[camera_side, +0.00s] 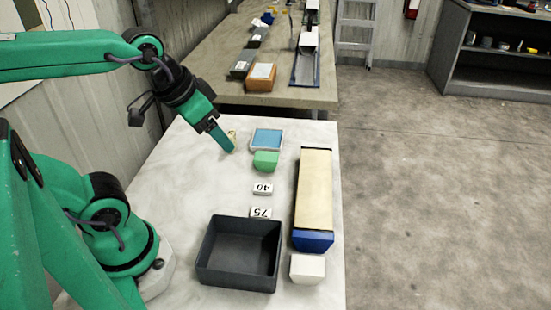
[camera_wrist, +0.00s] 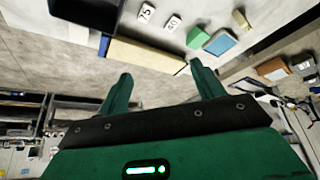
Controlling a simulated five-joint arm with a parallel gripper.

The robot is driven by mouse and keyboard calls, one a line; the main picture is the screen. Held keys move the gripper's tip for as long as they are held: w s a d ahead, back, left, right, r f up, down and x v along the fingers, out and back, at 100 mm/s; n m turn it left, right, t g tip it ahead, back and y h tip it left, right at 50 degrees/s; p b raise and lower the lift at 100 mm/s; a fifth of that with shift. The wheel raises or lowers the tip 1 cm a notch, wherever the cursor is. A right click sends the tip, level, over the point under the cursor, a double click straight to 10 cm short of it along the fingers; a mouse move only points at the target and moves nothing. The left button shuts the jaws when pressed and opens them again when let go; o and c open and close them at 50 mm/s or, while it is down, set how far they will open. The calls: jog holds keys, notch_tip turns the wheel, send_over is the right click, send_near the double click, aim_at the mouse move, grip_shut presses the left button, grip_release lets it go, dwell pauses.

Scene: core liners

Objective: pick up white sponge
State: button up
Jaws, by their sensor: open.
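The white sponge (camera_side: 307,268) is a small pale block near the front of the table in the side view. It lies right of the dark tray (camera_side: 216,270) and just in front of the blue end of a long beige box (camera_side: 314,190). My gripper (camera_side: 228,146) is up at the far left part of the table, well away from the sponge. In the wrist view my gripper (camera_wrist: 160,72) shows two green fingers spread apart with nothing between them. I cannot tell for sure whether the sponge shows in the wrist view.
A green block (camera_side: 265,161), a blue-topped box (camera_side: 266,139) and a small yellowish block (camera_side: 232,134) stand at the back. White tags marked 40 (camera_side: 262,189) and 75 (camera_side: 261,212) lie behind the tray. The table is bare left of the tags.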

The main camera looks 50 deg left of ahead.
jog(key=w+d+f+m+g, duration=0.35)
jog(key=w+d+f, duration=0.2)
jog(key=d, duration=0.45)
jog(key=m+g, duration=0.2)
jog(key=m, duration=0.3)
send_over(308, 265)
jog(key=f, duration=0.9)
jog(key=shift+w+a+f, duration=0.15)
jog(key=shift+a+f, duration=0.2)
jog(key=shift+a, duration=0.05)
jog(key=shift+d+f, duration=0.35)
jog(key=shift+d, duration=0.05)
jog(key=shift+f, duration=1.3)
jog(key=shift+f, duration=0.1)
jog(key=shift+f, duration=2.5)
jog(key=shift+c, duration=0.5)
jog(key=c, duration=0.9)
